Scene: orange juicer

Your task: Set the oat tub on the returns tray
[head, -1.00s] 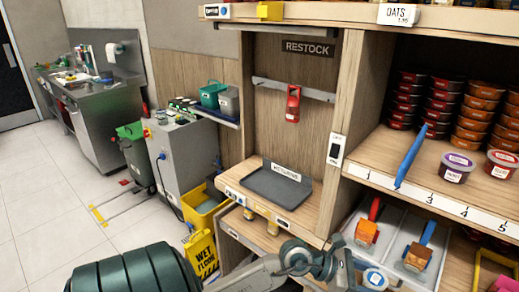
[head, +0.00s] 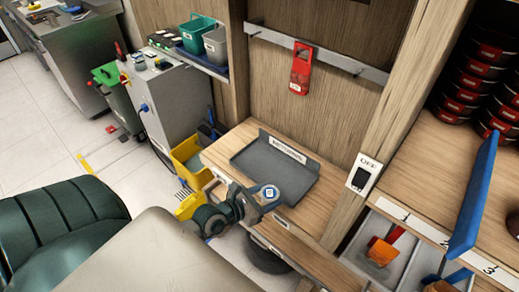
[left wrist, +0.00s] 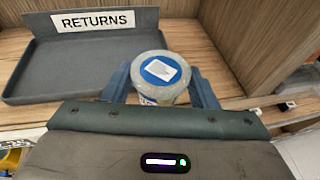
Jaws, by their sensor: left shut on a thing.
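The oat tub (head: 270,192) is a small clear tub with a blue and white round label on its lid. My left gripper (head: 258,203) is shut on it and holds it upright. In the left wrist view, the tub (left wrist: 160,78) sits between the blue fingers (left wrist: 160,90). The grey returns tray (head: 250,160) lies on a wooden shelf, with a RETURNS label on its back wall. In the head view the tub overlaps the tray's near edge. In the left wrist view the tray (left wrist: 75,72) is left of the tub. My right gripper is not in view.
A red tool (head: 300,68) hangs from a rail behind the tray. A wooden post (head: 375,120) with a small device (head: 362,175) stands right of it. A blue divider (head: 474,195) and stacked dark tubs (head: 490,60) are further right. A yellow bucket (head: 188,152) stands left below.

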